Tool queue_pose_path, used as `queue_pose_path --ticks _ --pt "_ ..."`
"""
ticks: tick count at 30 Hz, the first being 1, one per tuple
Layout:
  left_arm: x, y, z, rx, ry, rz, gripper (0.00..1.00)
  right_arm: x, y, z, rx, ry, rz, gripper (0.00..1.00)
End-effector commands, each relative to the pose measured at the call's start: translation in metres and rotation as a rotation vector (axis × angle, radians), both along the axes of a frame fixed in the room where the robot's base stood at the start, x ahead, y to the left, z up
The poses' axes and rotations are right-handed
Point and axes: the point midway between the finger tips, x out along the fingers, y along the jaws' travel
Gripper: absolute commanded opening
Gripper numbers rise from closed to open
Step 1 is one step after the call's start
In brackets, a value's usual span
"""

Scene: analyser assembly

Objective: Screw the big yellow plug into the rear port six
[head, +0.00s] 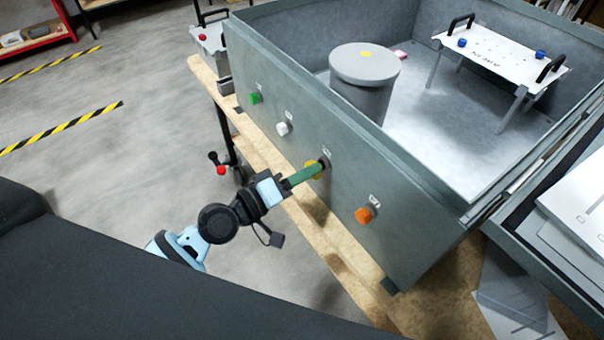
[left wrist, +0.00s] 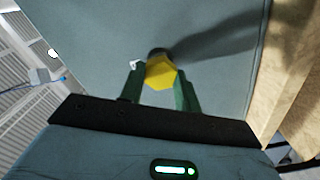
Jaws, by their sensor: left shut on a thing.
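The big yellow plug (head: 313,169) is at a port on the outer wall of the grey analyser box (head: 350,150). It also shows in the left wrist view (left wrist: 161,73) as a yellow hexagonal head against a dark port. My left gripper (head: 308,173) has its green fingers on either side of the plug, shut on it; the fingers also show in the left wrist view (left wrist: 160,85). The fingers hide part of the plug in the head view. How deep it sits in the port cannot be told. My right gripper is not in view.
On the same wall are a green plug (head: 255,98), a white plug (head: 283,128) and an orange plug (head: 363,215). The box stands on a wooden bench (head: 262,148). Inside are a grey cylinder (head: 365,66) and a white handled plate (head: 500,58).

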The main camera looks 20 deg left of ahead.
Motion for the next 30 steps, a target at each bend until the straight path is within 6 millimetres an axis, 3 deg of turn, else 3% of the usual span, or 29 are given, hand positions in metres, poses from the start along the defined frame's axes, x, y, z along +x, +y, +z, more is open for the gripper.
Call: queue_pose_path --ticks 30 --pt "0.0051 -0.0040 -0.0005 0.000 0.001 0.000 0.07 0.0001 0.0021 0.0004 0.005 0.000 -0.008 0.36"
